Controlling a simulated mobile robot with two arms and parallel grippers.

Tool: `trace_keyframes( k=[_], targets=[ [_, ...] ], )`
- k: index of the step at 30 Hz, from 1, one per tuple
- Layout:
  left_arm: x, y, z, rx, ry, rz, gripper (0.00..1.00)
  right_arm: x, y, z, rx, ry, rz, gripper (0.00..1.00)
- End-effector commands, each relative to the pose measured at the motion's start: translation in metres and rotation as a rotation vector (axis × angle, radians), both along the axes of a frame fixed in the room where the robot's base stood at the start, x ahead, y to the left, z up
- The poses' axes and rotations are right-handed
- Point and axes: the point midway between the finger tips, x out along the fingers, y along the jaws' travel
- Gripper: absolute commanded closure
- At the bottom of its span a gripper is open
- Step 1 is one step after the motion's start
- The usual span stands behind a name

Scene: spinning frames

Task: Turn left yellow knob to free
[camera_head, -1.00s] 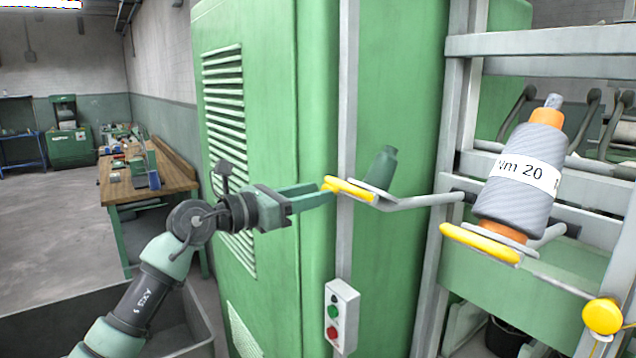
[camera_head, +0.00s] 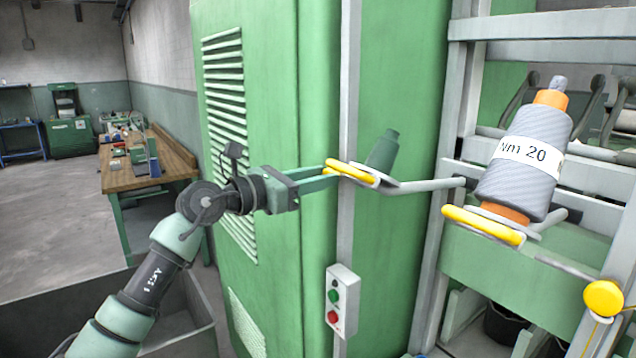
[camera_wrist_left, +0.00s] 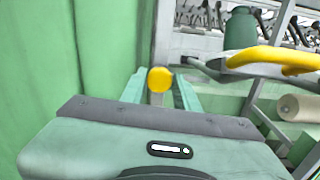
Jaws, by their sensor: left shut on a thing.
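The left yellow knob (camera_wrist_left: 160,80) shows as a round yellow ball between my left gripper's fingers in the wrist view. In the head view it is mostly hidden at the left end of a yellow-edged holder (camera_head: 358,171). A dark green cone (camera_head: 383,150) stands tilted on this holder. My left gripper (camera_head: 328,175) reaches in from the left and is shut on the knob, with one finger above the other. My right gripper is not in view.
A tall green cabinet (camera_head: 270,120) stands close behind my left gripper. A switch box (camera_head: 342,300) hangs below. To the right, a grey yarn cone (camera_head: 522,165) sits above another yellow edge (camera_head: 482,224). A second yellow knob (camera_head: 603,298) is at lower right.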

Motion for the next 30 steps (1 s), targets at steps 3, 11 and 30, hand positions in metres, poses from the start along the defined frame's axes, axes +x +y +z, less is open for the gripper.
trace_keyframes(
  k=[3, 11, 30],
  targets=[
    [0.0, 0.0, -0.005, 0.043, -0.061, 0.002, 1.0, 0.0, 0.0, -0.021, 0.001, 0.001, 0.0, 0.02],
    [-0.001, 0.0, -0.007, 0.174, -0.243, 0.002, 1.0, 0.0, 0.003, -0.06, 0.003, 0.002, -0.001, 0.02],
    [-0.002, -0.001, -0.004, 0.531, -0.733, 0.002, 1.0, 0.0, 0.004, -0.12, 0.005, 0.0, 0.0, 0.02]
  ],
)
